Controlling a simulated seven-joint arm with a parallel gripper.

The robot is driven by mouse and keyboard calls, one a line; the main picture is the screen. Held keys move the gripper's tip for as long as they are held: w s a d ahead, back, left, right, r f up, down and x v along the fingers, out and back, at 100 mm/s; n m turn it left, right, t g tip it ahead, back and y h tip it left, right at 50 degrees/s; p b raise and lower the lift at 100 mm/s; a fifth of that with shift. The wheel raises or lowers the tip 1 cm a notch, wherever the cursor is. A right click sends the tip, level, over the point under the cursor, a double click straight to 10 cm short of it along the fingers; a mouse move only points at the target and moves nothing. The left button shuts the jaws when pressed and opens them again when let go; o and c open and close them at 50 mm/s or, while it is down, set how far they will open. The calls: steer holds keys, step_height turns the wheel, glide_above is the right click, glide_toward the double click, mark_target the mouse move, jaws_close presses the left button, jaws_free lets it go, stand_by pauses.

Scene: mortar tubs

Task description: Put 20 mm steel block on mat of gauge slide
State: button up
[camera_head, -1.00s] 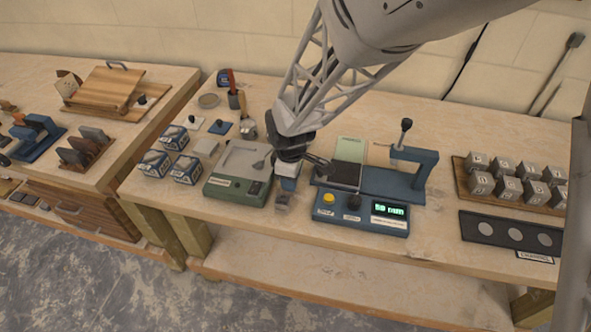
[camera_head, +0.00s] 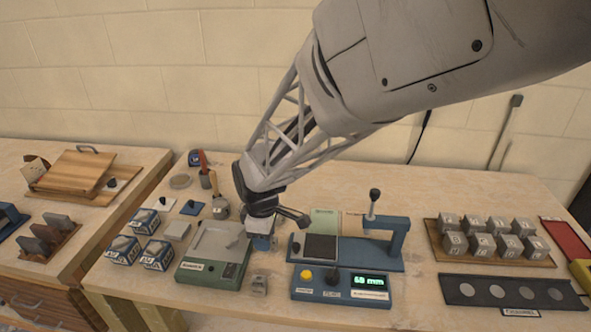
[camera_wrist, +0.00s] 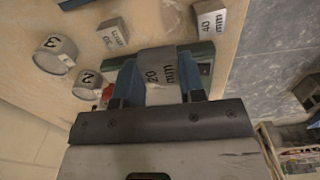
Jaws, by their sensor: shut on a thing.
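The 20 mm steel block (camera_wrist: 160,75) is a small grey block with its printed label facing the wrist camera. My gripper (camera_wrist: 158,90) is shut on it, with blue fingers at both sides. In the head view my gripper (camera_head: 262,240) is above the bench, between the green-based device and the gauge slide; the held block is hard to make out there. The gauge slide (camera_head: 385,262) is a blue frame with an upright post and knob. Its dark square mat (camera_head: 320,248) lies just right of my gripper and looks bare.
A small steel block (camera_head: 259,285) stands in front of my gripper. The green-based device (camera_head: 205,272) is left. A blue readout box (camera_head: 342,287) fronts the slide. Numbered blocks on a wooden tray (camera_head: 490,256) stand right. The wrist view shows a 40 mm block (camera_wrist: 210,18).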

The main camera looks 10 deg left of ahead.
stand_by(0.3)
steer(key=shift+w+d+r+m, duration=0.1)
steer(key=shift+w+d+m, duration=0.35)
steer(key=shift+d, duration=0.2)
steer(key=w+d+r+m, duration=0.2)
steer(key=w+d+m, duration=0.5)
steer(key=d, duration=0.5)
steer(key=shift+r+m, duration=0.15)
steer(key=shift+m, duration=0.2)
steer(key=shift+d, duration=0.1)
glide_above(320, 246)
steer(key=shift+f, duration=3.15)
steer(key=shift+f, duration=1.85)
steer(key=shift+f, duration=0.15)
